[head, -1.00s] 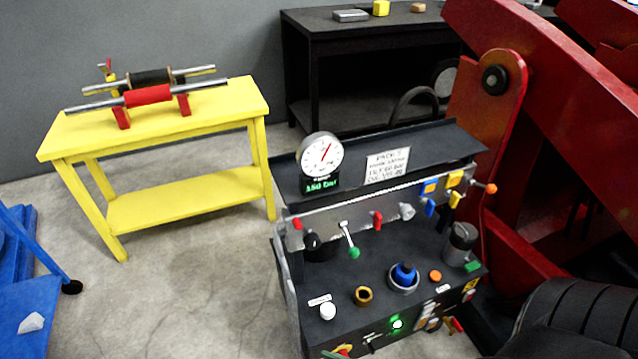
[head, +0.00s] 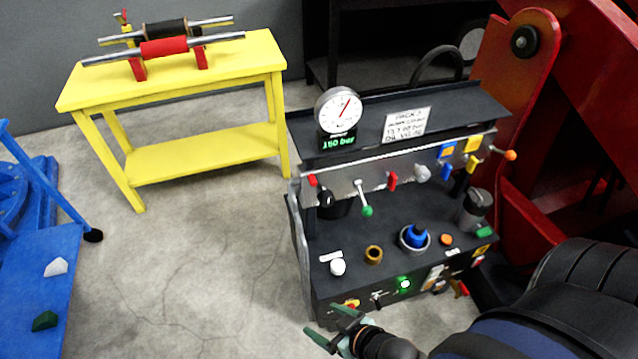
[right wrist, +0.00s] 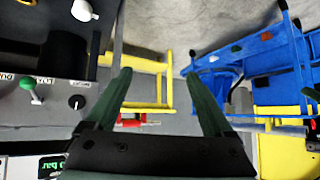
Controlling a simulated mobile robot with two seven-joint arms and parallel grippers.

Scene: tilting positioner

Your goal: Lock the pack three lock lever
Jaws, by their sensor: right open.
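The pack (head: 330,272) is a dark bench unit with a dial gauge reading 150 bar and a handwritten card (head: 407,125). Its grey panel carries a lever with a green ball (head: 367,210), small red levers (head: 392,181), and an orange-tipped lever (head: 510,155) at the right end. I cannot tell which is the lock lever. My right gripper (head: 333,325) is open and empty, in front of the pack's lower front left. The right wrist view shows its open fingers (right wrist: 160,85), with the green-ball lever (right wrist: 30,92) off to their left. My left gripper is out of view.
On the pack's deck stand a white knob (head: 338,267), a brass fitting (head: 373,254) and a blue cap (head: 415,236). A yellow bench (head: 200,155) with rollers stands behind left, a blue frame (head: 35,270) far left. Red machinery (head: 510,100) rises at right. Floor between is clear.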

